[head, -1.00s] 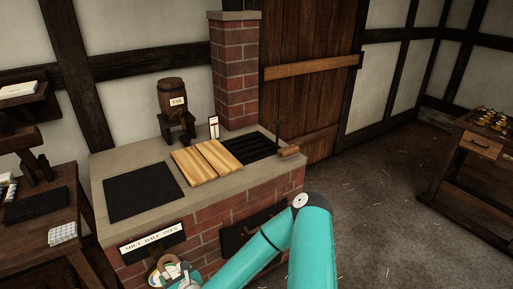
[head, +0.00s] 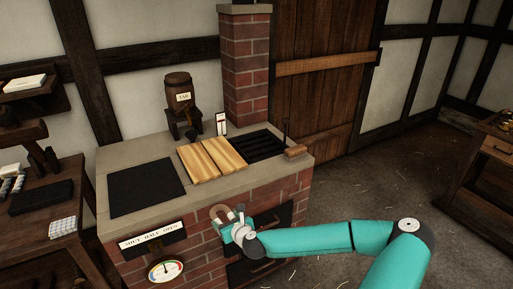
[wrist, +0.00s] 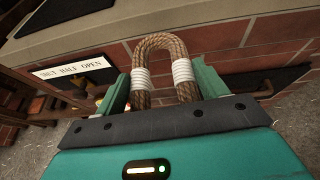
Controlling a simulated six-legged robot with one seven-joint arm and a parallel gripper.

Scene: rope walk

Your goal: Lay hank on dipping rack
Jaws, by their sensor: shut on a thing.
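The hank (wrist: 160,46) is a bent loop of brown rope with two white bindings. It stands up between the fingers of my gripper (wrist: 160,88) in the wrist view, and its lower ends are hidden behind the gripper body. In the head view my gripper (head: 236,224) is shut on the hank (head: 218,211), in front of the brick stove's front face and below its top edge. A black slatted rack (head: 262,146) is set in the stove top at the right, beyond and above my gripper. I cannot tell for sure that this is the dipping rack.
The stone stove top (head: 205,187) also bears a black plate (head: 146,187), pale wooden boards (head: 211,157) and a tar keg (head: 179,92). A label strip (head: 152,237) and a dial (head: 165,270) are on the front.

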